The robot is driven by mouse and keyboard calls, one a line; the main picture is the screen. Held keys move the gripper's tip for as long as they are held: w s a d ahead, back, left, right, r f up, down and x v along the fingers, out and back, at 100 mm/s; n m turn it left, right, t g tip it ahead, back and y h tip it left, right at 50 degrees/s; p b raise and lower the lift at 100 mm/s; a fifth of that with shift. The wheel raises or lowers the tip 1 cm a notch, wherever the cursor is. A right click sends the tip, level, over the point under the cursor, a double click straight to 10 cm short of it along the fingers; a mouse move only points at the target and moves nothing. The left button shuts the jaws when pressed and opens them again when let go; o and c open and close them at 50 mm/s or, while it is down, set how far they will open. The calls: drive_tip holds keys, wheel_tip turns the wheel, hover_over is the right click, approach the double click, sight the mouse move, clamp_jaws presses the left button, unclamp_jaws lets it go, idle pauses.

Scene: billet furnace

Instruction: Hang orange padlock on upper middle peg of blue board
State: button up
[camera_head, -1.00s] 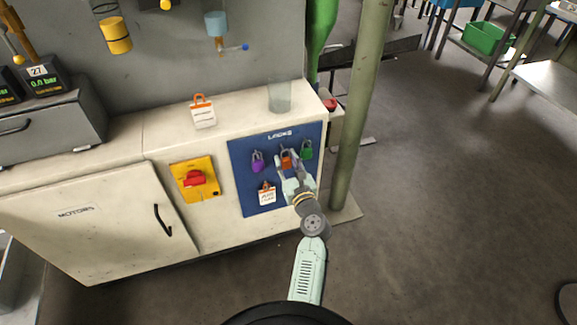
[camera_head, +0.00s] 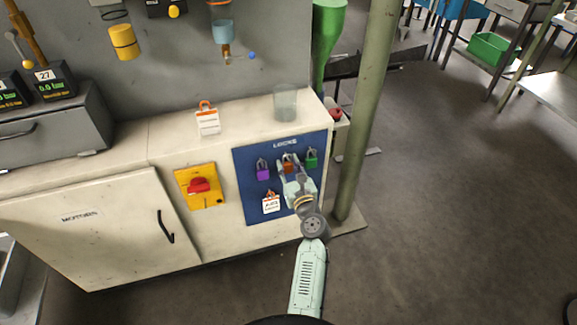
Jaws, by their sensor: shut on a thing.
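The orange padlock (camera_head: 288,168) is at the upper middle of the blue board (camera_head: 247,207), between a purple padlock (camera_head: 263,173) and a green padlock (camera_head: 311,158). My gripper (camera_head: 290,178) is shut on the orange padlock from below and in front. The upper middle peg is hidden behind the padlock and my fingers. I cannot tell whether the shackle is around the peg or only in front of it.
A white tag with an orange hasp (camera_head: 271,203) hangs at the board's lower left. A yellow plate with a red switch (camera_head: 198,186) is left of the board. On the cabinet top stand a clear cup (camera_head: 285,104) and another tag (camera_head: 207,119). A green post (camera_head: 360,120) rises at right.

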drive_tip(key=o, duration=1.3)
